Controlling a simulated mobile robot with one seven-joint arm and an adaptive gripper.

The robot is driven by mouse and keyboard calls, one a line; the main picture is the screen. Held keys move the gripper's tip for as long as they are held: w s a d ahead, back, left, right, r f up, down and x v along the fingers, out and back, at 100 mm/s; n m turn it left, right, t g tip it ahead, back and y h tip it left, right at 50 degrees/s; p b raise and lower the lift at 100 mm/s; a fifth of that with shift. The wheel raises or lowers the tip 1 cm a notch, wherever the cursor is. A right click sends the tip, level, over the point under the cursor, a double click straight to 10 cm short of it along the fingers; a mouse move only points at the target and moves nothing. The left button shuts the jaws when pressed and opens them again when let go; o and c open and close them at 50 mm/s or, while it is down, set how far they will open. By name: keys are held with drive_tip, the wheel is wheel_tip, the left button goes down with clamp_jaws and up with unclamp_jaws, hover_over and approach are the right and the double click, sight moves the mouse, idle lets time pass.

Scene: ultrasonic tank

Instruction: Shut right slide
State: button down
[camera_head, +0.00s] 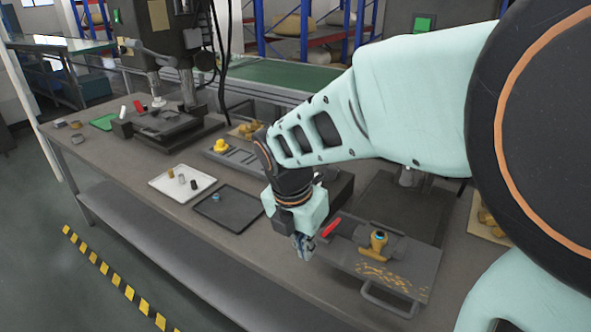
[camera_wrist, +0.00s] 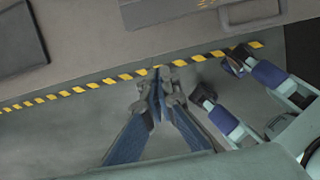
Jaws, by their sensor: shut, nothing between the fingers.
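The right slide (camera_head: 400,262) is a grey plate with yellow marks and a loop handle (camera_head: 390,303) at its front. It extends toward the front edge of the table in the head view. A brass-coloured fitting with a blue ring (camera_head: 378,241) and a red piece (camera_head: 332,227) are on it. My gripper (camera_head: 303,247) points down just left of the slide, apart from the handle. In the wrist view the fingers (camera_wrist: 157,95) are shut with nothing between them, over the floor. Part of the slide (camera_wrist: 172,9) shows at the top of that view.
A black tray (camera_head: 238,222) and a white tray (camera_head: 164,186) with small parts lie left of my gripper. A similar left station (camera_head: 165,125) stands farther back. My arm covers part of the right station. Open floor with a striped line (camera_head: 114,283) lies before the table (camera_head: 150,222).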

drive_tip(key=w+d+f, duration=0.3)
drive_tip(key=w+f, duration=0.2)
drive_tip(key=f, duration=0.4)
drive_tip(key=shift+w+d, duration=0.15)
drive_tip(key=shift+d, duration=0.25)
drive_tip(key=shift+w+d+f, duration=0.1)
drive_tip(key=w+d+p, duration=0.1)
drive_tip(key=w+d, duration=0.3)
drive_tip(key=w, duration=0.1)
drive_tip(key=w+d+p, duration=0.1)
drive_tip(key=w+d, duration=0.3)
drive_tip(key=w, duration=0.2)
drive_tip(key=w+d+p, duration=0.2)
drive_tip(key=w+d, duration=0.2)
drive_tip(key=w, duration=0.1)
drive_tip(key=shift+w, duration=0.3)
drive_tip(key=shift+d+r, duration=0.1)
drive_tip(key=shift+r, duration=0.1)
